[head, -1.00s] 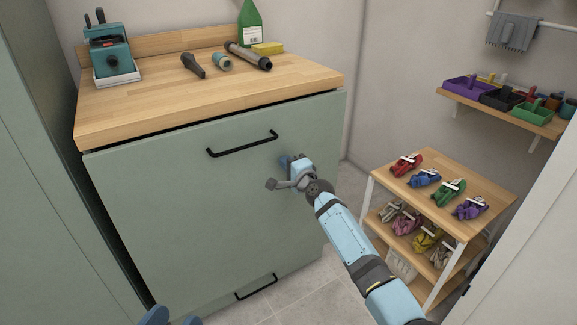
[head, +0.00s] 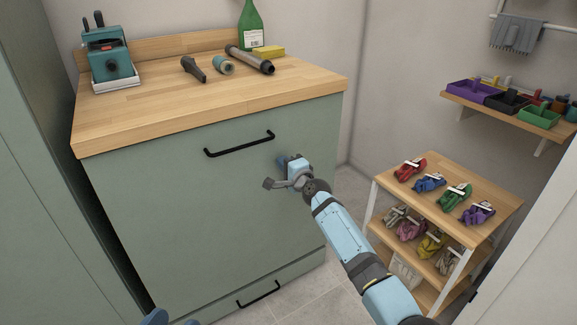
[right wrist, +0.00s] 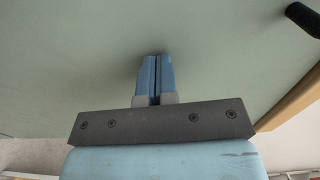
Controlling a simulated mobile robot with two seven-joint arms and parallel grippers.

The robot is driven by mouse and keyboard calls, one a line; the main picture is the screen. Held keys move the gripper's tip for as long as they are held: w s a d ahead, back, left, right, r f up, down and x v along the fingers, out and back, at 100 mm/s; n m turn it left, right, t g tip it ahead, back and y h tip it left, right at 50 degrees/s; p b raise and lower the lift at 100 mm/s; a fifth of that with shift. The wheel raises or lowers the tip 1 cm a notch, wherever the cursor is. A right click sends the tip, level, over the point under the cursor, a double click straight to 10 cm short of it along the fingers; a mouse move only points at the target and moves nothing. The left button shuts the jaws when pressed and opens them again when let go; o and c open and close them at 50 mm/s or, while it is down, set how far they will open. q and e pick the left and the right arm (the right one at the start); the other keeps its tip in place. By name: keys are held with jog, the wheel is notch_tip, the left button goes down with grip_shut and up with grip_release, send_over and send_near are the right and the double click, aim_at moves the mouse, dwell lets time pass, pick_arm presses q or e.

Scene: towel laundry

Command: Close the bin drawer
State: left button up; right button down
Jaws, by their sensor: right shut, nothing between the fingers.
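The bin drawer (head: 190,215) is the large pale green front with a black bar handle (head: 240,144), under the wooden worktop. Its top edge sits close under the worktop, with no clear gap showing. My right gripper (head: 284,161) is shut and empty, its fingertips at the front, right of and a little below the handle. In the right wrist view the blue fingers (right wrist: 156,75) are together and point at the green panel (right wrist: 90,50); exact contact cannot be told. Only a blue bit of my left gripper (head: 157,317) shows at the bottom edge.
A lower drawer with a black handle (head: 258,294) lies below. A wooden rack (head: 447,192) with several coloured bundles stands at right. The worktop (head: 150,98) holds a teal machine, a green bottle and tools. Grey floor (head: 310,285) is clear between cabinet and rack.

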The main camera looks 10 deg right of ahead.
pick_arm(q)
notch_tip(320, 180, up, 8)
jog(key=t+p, duration=0.3)
jog(key=p, duration=0.2)
jog(key=shift+a+f+n, duration=0.25)
jog(key=shift+a+n, duration=0.1)
jog(key=shift+n, duration=0.05)
pick_arm(e)
jog(key=v, duration=1.4)
